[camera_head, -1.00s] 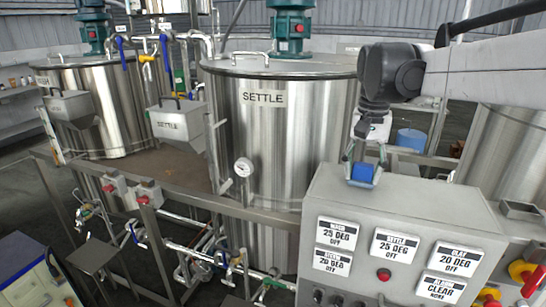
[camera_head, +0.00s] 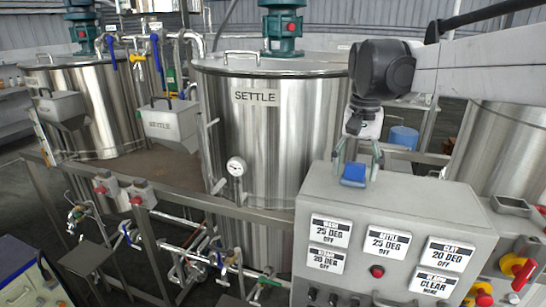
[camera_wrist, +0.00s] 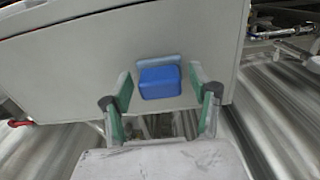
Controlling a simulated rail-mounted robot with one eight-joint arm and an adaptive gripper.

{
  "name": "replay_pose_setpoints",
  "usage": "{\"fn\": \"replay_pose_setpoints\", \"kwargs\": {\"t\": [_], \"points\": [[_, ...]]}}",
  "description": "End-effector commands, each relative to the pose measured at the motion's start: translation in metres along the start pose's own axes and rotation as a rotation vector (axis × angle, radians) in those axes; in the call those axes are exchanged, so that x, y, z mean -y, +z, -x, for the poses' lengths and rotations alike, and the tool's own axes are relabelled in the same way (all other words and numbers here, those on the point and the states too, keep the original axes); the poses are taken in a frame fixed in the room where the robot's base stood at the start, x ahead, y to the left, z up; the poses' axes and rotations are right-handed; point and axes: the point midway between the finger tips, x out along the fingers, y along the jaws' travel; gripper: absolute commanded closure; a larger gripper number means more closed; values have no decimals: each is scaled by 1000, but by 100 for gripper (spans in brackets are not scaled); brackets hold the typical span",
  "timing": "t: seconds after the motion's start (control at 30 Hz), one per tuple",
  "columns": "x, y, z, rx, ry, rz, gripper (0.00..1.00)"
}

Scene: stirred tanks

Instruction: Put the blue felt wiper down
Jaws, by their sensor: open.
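The blue felt wiper (camera_head: 354,174) rests on the top of the grey control box, near its back left edge. In the wrist view the wiper (camera_wrist: 160,82) is a blue block with a paler blue strip along one side. My gripper (camera_head: 357,168) is just above and around the wiper, its fingers spread wide. In the wrist view my gripper (camera_wrist: 160,90) shows green-lined fingers on both sides of the wiper, with a gap on each side.
The grey control box (camera_head: 405,200) carries several labelled displays and knobs on its front. The SETTLE tank (camera_head: 265,130) stands behind to the left. The box top right of the wiper is clear.

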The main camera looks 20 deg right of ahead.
Motion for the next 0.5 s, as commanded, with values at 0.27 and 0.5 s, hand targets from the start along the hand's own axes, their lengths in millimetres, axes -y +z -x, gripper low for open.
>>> {"fn": "replay_pose_setpoints", "kwargs": {"t": [0.27, 0.5], "points": [[0, 0, 45, 0, 0, 0, 43], [0, 0, 88, 0, 0, 0, 43]]}}
